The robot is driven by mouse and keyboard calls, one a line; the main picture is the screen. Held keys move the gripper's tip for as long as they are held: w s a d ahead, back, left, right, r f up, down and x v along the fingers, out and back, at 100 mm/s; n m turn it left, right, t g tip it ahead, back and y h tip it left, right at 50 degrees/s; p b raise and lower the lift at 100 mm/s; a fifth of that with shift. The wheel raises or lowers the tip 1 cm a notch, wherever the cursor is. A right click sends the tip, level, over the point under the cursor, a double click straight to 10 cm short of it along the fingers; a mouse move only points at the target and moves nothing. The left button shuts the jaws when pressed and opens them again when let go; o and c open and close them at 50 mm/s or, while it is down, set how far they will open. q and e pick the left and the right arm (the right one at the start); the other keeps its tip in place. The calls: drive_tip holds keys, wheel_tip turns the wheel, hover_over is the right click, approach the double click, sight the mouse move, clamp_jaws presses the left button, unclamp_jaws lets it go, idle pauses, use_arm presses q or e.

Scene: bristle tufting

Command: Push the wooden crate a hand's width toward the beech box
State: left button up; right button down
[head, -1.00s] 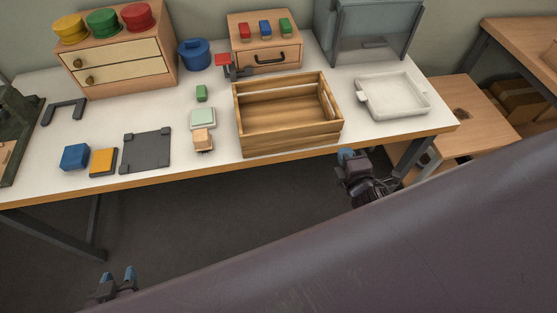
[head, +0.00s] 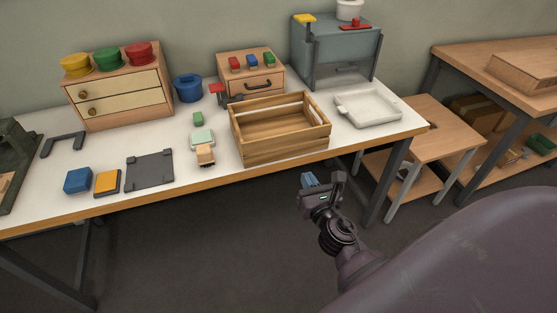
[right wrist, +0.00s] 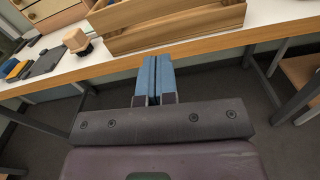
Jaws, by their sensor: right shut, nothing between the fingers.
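The wooden crate (head: 285,147), open-topped and slatted, stands upright and empty-looking at the front edge of the white table. In the right wrist view the lower part of its wall (right wrist: 180,28) shows beyond my fingers. A small light wooden box (head: 252,82) with a drawer and black handle stands behind the crate; a wider two-drawer wooden box (head: 122,98) stands at the back left. I cannot tell which is the beech box. My right gripper (head: 309,181) is shut and empty, in front of and below the table edge, apart from the crate. My left gripper is out of view.
A white tray (head: 368,109) lies right of the crate. The table's front edge (head: 240,173) lies between my right gripper and the crate.

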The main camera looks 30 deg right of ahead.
drive_tip(key=n, duration=0.1)
approach(284, 142)
drive_tip(key=x, duration=0.6)
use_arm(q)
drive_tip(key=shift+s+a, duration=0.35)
use_arm(e)
drive_tip(key=shift+x, duration=0.8)
drive_tip(key=shift+d, duration=0.1)
